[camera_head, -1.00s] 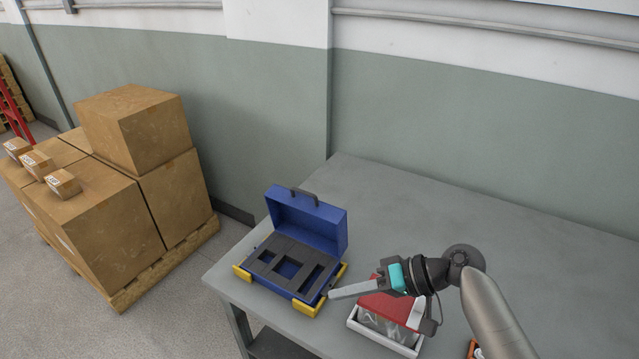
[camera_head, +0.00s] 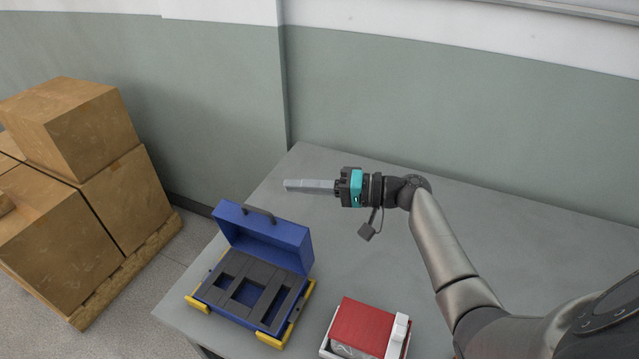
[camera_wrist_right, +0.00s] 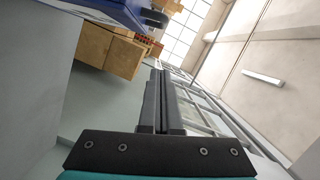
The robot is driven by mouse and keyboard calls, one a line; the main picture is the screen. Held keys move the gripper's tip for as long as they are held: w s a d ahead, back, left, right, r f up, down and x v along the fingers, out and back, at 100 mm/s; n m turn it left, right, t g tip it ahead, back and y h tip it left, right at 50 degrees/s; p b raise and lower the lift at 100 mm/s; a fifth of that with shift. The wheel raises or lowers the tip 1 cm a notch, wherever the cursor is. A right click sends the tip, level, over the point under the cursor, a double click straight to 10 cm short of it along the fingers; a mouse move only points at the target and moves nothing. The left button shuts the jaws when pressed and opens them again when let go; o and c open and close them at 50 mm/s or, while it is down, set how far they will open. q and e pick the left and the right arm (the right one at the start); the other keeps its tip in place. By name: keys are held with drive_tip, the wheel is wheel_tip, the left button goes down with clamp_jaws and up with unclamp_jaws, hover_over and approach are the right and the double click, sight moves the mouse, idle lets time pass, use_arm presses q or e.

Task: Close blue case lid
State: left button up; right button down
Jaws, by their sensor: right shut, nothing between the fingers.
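The blue case (camera_head: 241,307) stands open on the grey table, with its lid (camera_head: 265,240) raised at the back and a dark handle (camera_head: 258,213) on the lid's top edge. Its base holds a dark foam insert with cut-outs and has yellow corner pieces. My right gripper (camera_head: 287,185) is shut and empty. It points left, above the table, behind and to the right of the raised lid, apart from it. In the right wrist view, the shut fingers (camera_wrist_right: 160,75) show below a blue part of the case (camera_wrist_right: 110,8) at the upper left. My left gripper is not in view.
A red case (camera_head: 362,325) in a white tray (camera_head: 397,345) stands right of the blue case. Large cardboard boxes (camera_head: 75,205) on a pallet stand on the floor at left. A wall (camera_head: 440,110) runs behind the table (camera_head: 400,250). The table's back right is clear.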

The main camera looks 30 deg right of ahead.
sight(264, 234)
drive_tip(key=a, duration=0.1)
drive_tip(key=a+f+p, duration=0.1)
drive_tip(key=a, duration=0.3)
drive_tip(key=shift+a+f, duration=0.25)
drive_tip(key=shift+f, duration=0.1)
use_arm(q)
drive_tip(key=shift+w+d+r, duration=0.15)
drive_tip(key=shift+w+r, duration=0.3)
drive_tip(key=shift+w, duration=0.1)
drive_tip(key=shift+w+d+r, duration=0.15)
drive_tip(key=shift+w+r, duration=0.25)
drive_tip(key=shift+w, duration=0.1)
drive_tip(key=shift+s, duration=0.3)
